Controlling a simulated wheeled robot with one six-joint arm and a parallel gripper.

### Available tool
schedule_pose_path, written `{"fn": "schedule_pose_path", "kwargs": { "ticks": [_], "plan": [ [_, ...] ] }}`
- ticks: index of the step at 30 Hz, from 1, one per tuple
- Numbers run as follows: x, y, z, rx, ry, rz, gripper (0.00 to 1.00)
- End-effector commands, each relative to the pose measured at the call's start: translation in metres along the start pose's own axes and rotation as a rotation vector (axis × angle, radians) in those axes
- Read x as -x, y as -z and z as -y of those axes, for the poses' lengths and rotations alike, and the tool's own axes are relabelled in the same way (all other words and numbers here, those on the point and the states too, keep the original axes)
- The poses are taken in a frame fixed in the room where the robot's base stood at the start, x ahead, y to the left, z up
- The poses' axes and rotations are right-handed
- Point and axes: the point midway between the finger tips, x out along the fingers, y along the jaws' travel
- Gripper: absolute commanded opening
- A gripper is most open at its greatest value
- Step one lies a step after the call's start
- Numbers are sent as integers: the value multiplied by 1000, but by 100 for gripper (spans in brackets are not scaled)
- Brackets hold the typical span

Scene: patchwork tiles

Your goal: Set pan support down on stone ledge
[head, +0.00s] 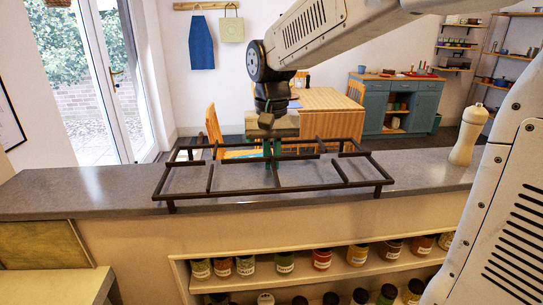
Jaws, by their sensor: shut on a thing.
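The pan support (275,186), a dark rectangular grate with short feet, is at the stone ledge (100,188), level and lengthwise along it. Its front bar and front feet show over the ledge's front edge. I cannot tell whether its feet touch the stone. My gripper (271,150) points down at the middle of the grate and is shut on one of its bars. The fingertips partly hide the bar they hold.
Below the ledge, a shelf (335,272) holds several jars. Beyond are a wooden table (328,112) and a blue cabinet (398,103). The ledge's left part is clear.

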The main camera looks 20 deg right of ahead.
Motion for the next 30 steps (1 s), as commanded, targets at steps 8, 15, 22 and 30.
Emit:
{"fn": "schedule_pose_path", "kwargs": {
  "ticks": [8,15,22,30],
  "plan": [
    [-4,0,0,0,1,-2,0],
    [-5,0,0,0,1,-2,18],
    [-5,0,0,0,1,-1,33],
    [5,0,0,0,1,-2,33]
  ]
}}
